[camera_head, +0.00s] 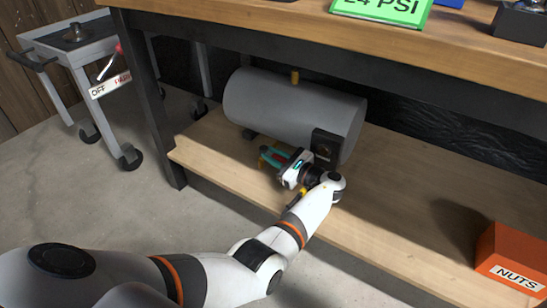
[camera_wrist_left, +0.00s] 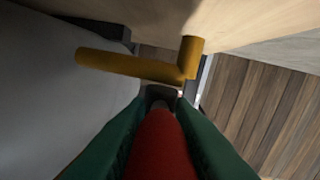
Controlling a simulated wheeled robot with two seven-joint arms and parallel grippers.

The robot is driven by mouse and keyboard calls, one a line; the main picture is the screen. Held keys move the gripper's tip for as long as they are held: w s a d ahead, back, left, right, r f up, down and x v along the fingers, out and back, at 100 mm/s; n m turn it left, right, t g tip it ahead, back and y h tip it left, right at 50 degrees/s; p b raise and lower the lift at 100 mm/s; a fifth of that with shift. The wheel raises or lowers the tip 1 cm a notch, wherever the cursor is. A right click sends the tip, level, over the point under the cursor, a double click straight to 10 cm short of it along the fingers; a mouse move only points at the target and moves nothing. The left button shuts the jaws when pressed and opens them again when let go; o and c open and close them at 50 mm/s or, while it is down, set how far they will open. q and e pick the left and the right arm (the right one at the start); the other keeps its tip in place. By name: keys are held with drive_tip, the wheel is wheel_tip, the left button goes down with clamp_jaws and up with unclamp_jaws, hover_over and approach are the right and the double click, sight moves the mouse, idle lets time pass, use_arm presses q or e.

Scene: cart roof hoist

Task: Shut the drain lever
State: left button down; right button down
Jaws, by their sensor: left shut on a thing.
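A grey tank (camera_head: 290,105) lies on its side on the lower wooden shelf. My left gripper (camera_head: 268,156) reaches in from the front, low under the tank, with its green fingers around a red lever (camera_wrist_left: 162,150). In the left wrist view the fingers (camera_wrist_left: 160,110) are shut on this lever, one along each side. Just beyond the fingertips is a brass pipe (camera_wrist_left: 135,66) with a short cross stub, beside the tank. How the lever joins the pipe is mostly hidden. My right gripper is not in view.
A shelf (camera_head: 410,215) carries the tank and an orange NUTS box (camera_head: 515,262) at the right. A workbench top (camera_head: 270,28) hangs above, with a green 24 PSI sign (camera_head: 383,8).

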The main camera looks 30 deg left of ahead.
use_arm(q)
drive_tip(key=c, duration=1.3)
unclamp_jaws()
drive_tip(key=shift+o, duration=0.2)
drive_tip(key=shift+d, duration=0.35)
drive_tip(key=d, duration=0.3)
drive_tip(key=s+d+p, duration=0.1)
drive_tip(key=d, duration=0.2)
drive_tip(key=d+p, duration=0.1)
drive_tip(key=d, duration=0.3)
drive_tip(key=shift+s+d, duration=0.1)
drive_tip(key=shift+s, duration=0.1)
drive_tip(key=shift+s+d, duration=0.1)
drive_tip(key=shift+d, duration=0.4)
drive_tip(key=shift+c, duration=0.3)
